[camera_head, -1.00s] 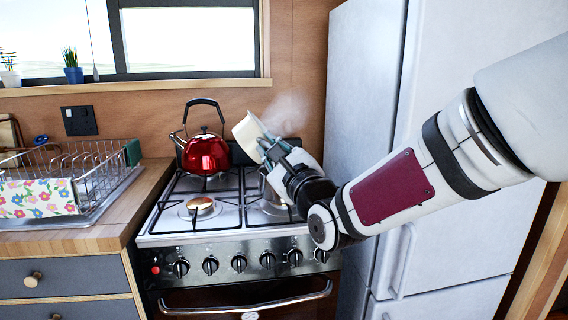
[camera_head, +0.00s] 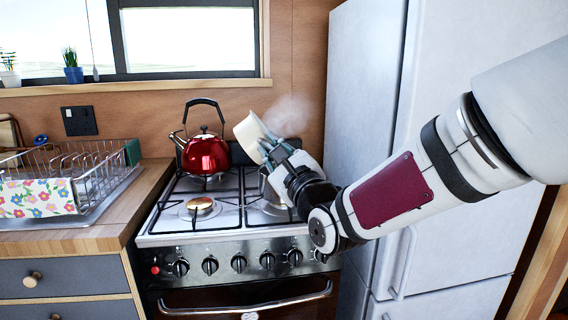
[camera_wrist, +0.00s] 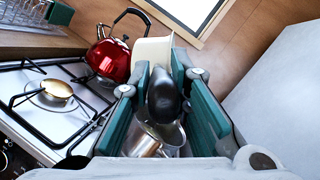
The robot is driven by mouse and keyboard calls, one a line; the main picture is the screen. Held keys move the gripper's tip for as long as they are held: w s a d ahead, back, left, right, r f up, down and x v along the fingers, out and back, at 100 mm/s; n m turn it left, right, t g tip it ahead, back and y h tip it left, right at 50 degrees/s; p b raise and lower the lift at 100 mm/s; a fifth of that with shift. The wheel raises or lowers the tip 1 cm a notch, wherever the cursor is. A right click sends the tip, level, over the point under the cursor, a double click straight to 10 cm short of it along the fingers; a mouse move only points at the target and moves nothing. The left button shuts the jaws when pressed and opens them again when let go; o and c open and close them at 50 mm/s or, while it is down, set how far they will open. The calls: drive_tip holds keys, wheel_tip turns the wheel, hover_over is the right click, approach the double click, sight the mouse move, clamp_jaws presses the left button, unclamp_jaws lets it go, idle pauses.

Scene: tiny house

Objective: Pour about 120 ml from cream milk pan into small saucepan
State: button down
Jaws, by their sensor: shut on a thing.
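The cream milk pan (camera_head: 249,132) is tilted above the back right of the stove. My gripper (camera_head: 272,152) is shut on its dark handle (camera_wrist: 165,97), which lies between the green finger pads in the wrist view. The cream pan wall (camera_wrist: 153,52) shows beyond the fingers there. The small saucepan (camera_wrist: 168,136), shiny metal, stands below my gripper. In the head view only part of the saucepan (camera_head: 269,189) shows, mostly hidden by my gripper. I cannot see any liquid stream or the level in either pan.
A red kettle (camera_head: 206,155) stands on the back left burner, close left of the cream pan. The front left burner (camera_head: 200,205) is bare. A white fridge (camera_head: 364,110) rises close on the right. A dish rack (camera_head: 100,170) sits on the left counter. Pale steam hangs above the pan.

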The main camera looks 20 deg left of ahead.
drive_tip(key=shift+d+f+m+t, duration=0.2)
drive_tip(key=shift+m+t, duration=0.1)
drive_tip(key=shift+m, duration=0.2)
idle(0.9)
drive_tip(key=shift+s+a+r+n+g+p, duration=0.1)
drive_tip(key=shift+a+r+n+g+p, duration=0.15)
drive_tip(key=shift+r+n, duration=0.2)
drive_tip(key=shift+s+a+r+n+g+p, duration=0.15)
drive_tip(key=shift+r+n+g, duration=0.15)
drive_tip(key=shift+n, duration=0.25)
drive_tip(key=s+a+f+n+g+h, duration=0.1)
drive_tip(key=s+a+f+n, duration=0.1)
drive_tip(key=a+n, duration=0.3)
drive_tip(key=shift+s+a+f+n+g+b, duration=0.25)
drive_tip(key=shift+a+f+n+g+b, duration=0.1)
drive_tip(key=shift+n, duration=0.25)
idle(0.8)
